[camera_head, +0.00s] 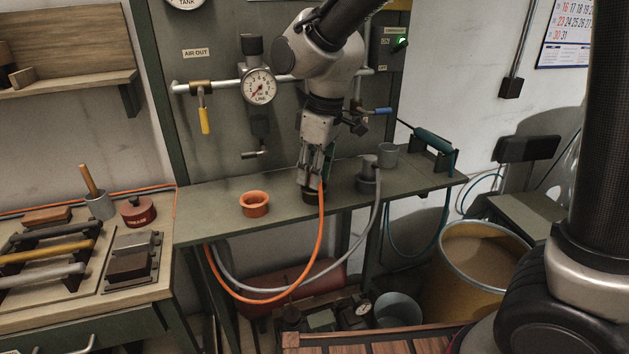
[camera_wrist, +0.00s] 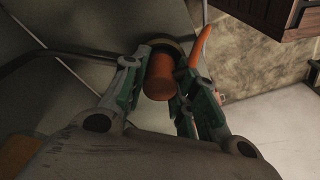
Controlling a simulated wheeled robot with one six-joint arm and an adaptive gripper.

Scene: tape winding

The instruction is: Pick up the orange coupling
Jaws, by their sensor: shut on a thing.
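The orange coupling (camera_wrist: 160,78) shows in the wrist view as a short cylinder between the two fingers of my gripper (camera_wrist: 160,92). An orange hose (camera_wrist: 201,45) shows beside it. In the head view my gripper (camera_head: 315,178) points down over the bench and is shut on the coupling, which the fingers mostly hide. The orange hose (camera_head: 321,225) hangs from there over the front edge. A dark round holder (camera_head: 309,197) is right below the fingertips. I cannot tell whether the coupling still touches it.
An orange cup (camera_head: 254,209) stands left of my gripper on the green bench (camera_head: 215,229). To the right are a grey coupling (camera_head: 369,162) with a grey hose and a grey cup (camera_head: 388,154). A gauge (camera_head: 259,87) and pipe stick out from the panel behind.

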